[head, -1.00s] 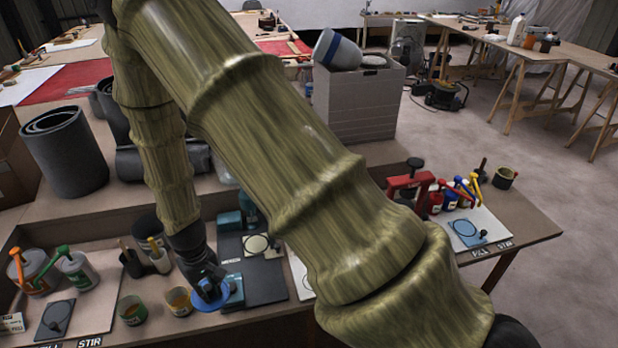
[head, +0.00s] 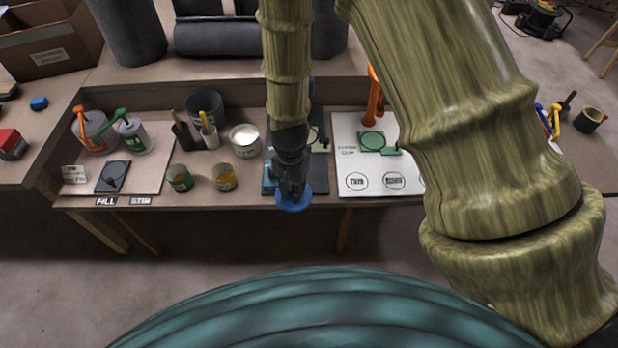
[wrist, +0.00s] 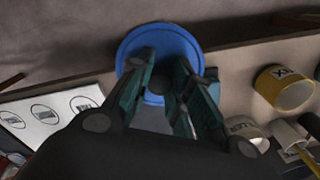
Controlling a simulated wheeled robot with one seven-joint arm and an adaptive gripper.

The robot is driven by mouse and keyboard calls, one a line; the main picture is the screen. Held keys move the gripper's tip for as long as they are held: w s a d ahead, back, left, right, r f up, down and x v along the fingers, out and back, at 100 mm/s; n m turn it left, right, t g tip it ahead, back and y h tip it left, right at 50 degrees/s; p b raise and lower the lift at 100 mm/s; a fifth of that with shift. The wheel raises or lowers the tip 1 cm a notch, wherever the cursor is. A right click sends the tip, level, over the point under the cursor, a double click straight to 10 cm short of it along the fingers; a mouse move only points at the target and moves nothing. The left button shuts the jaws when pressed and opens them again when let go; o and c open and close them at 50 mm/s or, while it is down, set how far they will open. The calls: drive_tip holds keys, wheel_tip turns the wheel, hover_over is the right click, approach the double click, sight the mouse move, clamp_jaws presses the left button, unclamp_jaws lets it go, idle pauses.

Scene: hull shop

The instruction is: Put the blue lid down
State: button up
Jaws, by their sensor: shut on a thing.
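The blue lid (head: 293,203) is a round disc held flat at the front edge of the bench, in the middle of the head view. In the wrist view the lid (wrist: 170,42) fills the top centre, with a dark knob between the fingers. My gripper (head: 291,188) is shut on that knob; its fingers (wrist: 158,84) also show in the wrist view. The lid overlaps the bench's front edge in both views; I cannot tell its height above the top. The gripper and wrist hide part of the dark plate behind it.
Left of the lid stand an orange-labelled cup (head: 224,178), a green cup (head: 180,178) and an open tin with white contents (head: 246,141). A white sheet with printed circles (head: 375,160) lies to the right. Floor (head: 210,250) shows in front of the bench (head: 240,200).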

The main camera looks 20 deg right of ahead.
drive_tip(key=f+m, duration=0.1)
drive_tip(key=s+a+f+m+b, duration=0.1)
drive_tip(key=m, duration=0.1)
drive_tip(key=shift+s+a, duration=0.3)
drive_tip(key=w+d, duration=0.3)
drive_tip(key=w, duration=0.1)
drive_tip(key=w+d+f+p, duration=0.1)
drive_tip(key=w+d, duration=0.2)
drive_tip(key=w, duration=0.1)
drive_tip(key=w+d+p, duration=0.1)
drive_tip(key=w+d, duration=0.2)
drive_tip(key=w, duration=0.1)
drive_tip(key=shift+w+d+f, duration=0.1)
drive_tip(key=shift+w+f, duration=0.1)
drive_tip(key=shift+w, duration=0.15)
drive_tip(key=shift+f+p, duration=0.5)
drive_tip(key=shift+f, duration=1.25)
drive_tip(key=shift+f, duration=0.1)
drive_tip(key=o, duration=0.7)
drive_tip(key=shift+o, duration=0.3)
wheel_tip(320, 180, up, 12)
drive_tip(key=b, duration=0.1)
drive_tip(key=shift+b, duration=0.3)
